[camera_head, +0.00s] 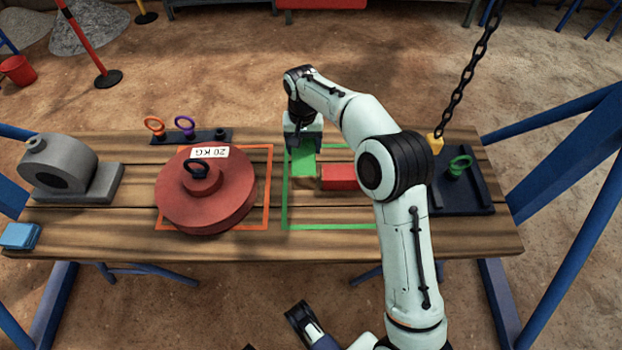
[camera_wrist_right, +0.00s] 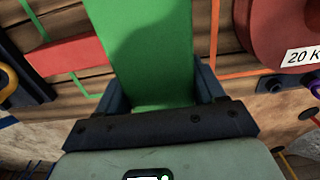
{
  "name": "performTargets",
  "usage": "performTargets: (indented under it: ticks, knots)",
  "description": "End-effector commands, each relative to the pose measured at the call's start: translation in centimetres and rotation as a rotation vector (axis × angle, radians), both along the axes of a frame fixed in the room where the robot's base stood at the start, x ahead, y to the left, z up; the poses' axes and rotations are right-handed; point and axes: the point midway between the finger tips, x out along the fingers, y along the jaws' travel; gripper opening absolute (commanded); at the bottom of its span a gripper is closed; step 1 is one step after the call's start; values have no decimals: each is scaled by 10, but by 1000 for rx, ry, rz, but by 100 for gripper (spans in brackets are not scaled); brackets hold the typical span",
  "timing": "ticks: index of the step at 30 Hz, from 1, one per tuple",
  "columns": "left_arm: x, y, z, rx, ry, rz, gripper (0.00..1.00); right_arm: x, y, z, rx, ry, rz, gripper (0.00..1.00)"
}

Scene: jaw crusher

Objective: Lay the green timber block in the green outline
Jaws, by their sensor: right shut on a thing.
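The green timber block (camera_head: 303,160), with a bare wood end, is at the upper left of the green outline (camera_head: 287,210) on the wooden table. My right gripper (camera_head: 303,141) is shut on its far end; the jaws hide that end. In the right wrist view the green block (camera_wrist_right: 145,45) runs between the two jaws (camera_wrist_right: 160,95). I cannot tell whether its underside touches the table. A red block (camera_head: 340,178) lies inside the outline, just right of the green block. My left gripper (camera_head: 302,320) shows partly at the bottom edge; its jaw state is unclear.
A red 20 KG weight (camera_head: 195,210) sits in the orange outline (camera_head: 268,180) to the left. A grey bearing housing (camera_head: 70,175) stands further left. A dark tray (camera_head: 468,200) with a green ring bolt (camera_head: 459,166) is right. A chain (camera_head: 465,85) hangs above it.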

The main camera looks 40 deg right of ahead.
Motion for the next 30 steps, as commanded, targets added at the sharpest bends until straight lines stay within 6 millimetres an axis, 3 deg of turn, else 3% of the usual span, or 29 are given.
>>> performTargets:
  ticks: [3,7,9,17,25,30]
  knots:
    - [13,7,-12,17,-33,15,43,0,0,-36,0,4,0,18]
    - [26,14,-20,34,-66,28,43,0,0,-65,-1,2,1,18]
    - [21,15,-25,34,-50,28,43,0,0,-77,-1,2,1,18]
    - [10,16,-33,32,-15,29,43,0,0,-95,-1,-2,1,18]
    - [-10,19,-54,29,57,31,43,0,0,-138,0,1,1,18]
    - [-17,20,-58,28,78,33,43,0,0,-148,-1,-2,1,18]
